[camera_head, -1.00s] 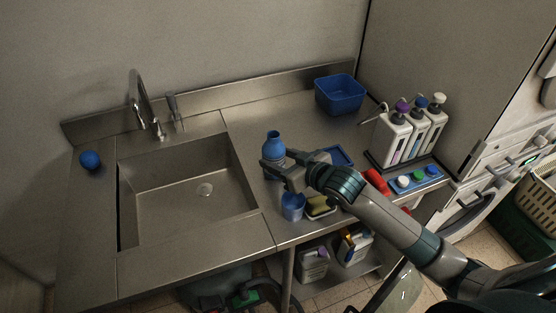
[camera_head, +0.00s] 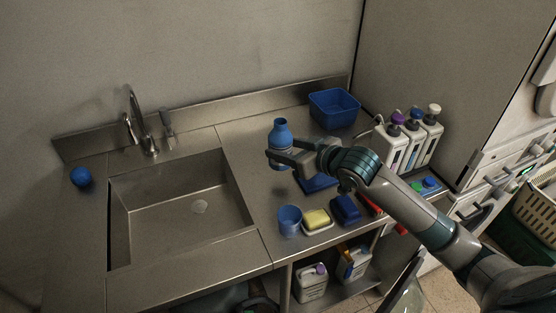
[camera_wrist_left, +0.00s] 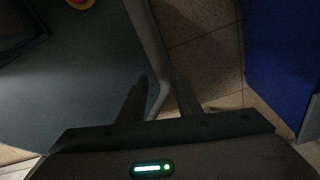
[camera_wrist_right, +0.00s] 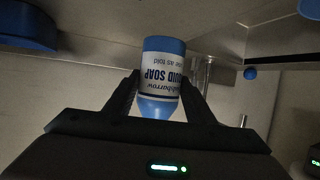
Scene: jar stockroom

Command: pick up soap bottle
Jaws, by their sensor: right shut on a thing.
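The soap bottle (camera_head: 281,132) is blue with a white label band and is upright in the head view. My right gripper (camera_head: 279,160) is shut on its body and holds it just above the counter, with a dark shadow below. In the right wrist view the bottle (camera_wrist_right: 161,72) stands between the two fingers, its "liquid soap" label showing upside down. My left gripper (camera_wrist_left: 160,82) shows in the left wrist view with its fingers apart and nothing between them; it is outside the head view.
The steel counter (camera_head: 250,165) has a sink (camera_head: 180,205) at left. A blue cup (camera_head: 289,221), a yellow sponge (camera_head: 316,219) and a dark blue item (camera_head: 346,209) stand near the front edge. A blue bin (camera_head: 335,110) and several white dispensers (camera_head: 390,146) stand behind and right.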

